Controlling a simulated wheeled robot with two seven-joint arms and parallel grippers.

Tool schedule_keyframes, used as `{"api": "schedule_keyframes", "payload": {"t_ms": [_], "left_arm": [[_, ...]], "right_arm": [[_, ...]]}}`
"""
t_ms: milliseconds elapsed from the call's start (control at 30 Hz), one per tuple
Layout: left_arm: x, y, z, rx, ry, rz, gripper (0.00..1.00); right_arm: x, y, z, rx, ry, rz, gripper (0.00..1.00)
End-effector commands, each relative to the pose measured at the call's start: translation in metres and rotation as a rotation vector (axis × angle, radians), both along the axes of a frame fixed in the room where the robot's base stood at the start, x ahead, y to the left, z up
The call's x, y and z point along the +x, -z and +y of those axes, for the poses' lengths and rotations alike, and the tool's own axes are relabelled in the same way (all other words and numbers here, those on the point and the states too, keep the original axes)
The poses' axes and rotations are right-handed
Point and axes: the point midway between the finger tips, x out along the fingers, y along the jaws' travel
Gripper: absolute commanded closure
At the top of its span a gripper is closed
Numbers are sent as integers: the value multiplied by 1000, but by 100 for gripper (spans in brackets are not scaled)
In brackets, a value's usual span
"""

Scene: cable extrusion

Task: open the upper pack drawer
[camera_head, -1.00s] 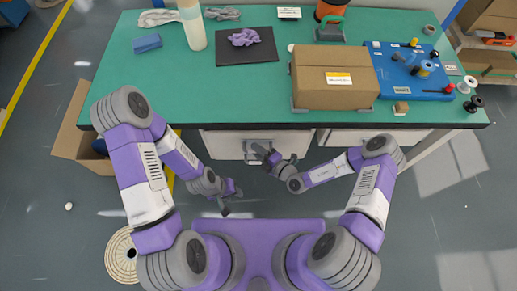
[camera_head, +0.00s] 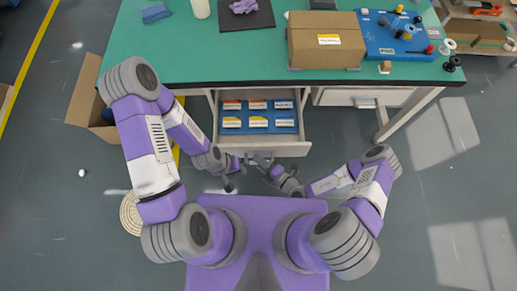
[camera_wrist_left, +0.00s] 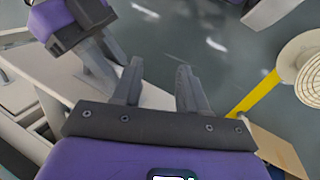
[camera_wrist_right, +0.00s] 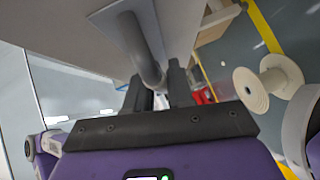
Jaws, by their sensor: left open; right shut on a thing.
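The upper pack drawer (camera_head: 290,149) is pulled out from under the workbench in the head view. Inside it lie several small packs with orange, yellow and blue labels (camera_head: 258,122). My right gripper (camera_head: 264,163) is at the front of this drawer. In the right wrist view its fingers (camera_wrist_right: 162,88) are shut on the grey bar handle (camera_wrist_right: 143,58) that stands out from the pale drawer front. My left gripper (camera_head: 228,184) is to the left of the drawer front, open and empty, with its fingers (camera_wrist_left: 156,85) apart in the left wrist view.
The green workbench (camera_head: 240,66) carries a cardboard box (camera_head: 315,53) and a blue board (camera_head: 385,40) with spools. Another drawer (camera_head: 345,96) to the right is closed. An open carton (camera_head: 87,103) stands on the floor at left. Clear floor lies at right.

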Motion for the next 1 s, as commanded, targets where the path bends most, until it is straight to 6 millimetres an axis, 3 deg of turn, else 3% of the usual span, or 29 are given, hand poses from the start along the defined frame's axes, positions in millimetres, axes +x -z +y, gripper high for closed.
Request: {"api": "schedule_keyframes", "payload": {"t_ms": [300,767,800,933,1000], "left_arm": [[0,-9,0,0,0,-1,57],[0,-9,0,0,0,0,57],[0,-9,0,0,0,0,57],[0,-9,0,0,0,0,57],[0,-9,0,0,0,0,57]], "right_arm": [[-23,-1,-3,0,3,-5,100],[-28,-1,-4,0,3,-5,100],[-28,-1,-4,0,3,-5,76],[-28,-1,-4,0,3,-4,58],[-28,-1,-4,0,2,-4,58]]}}
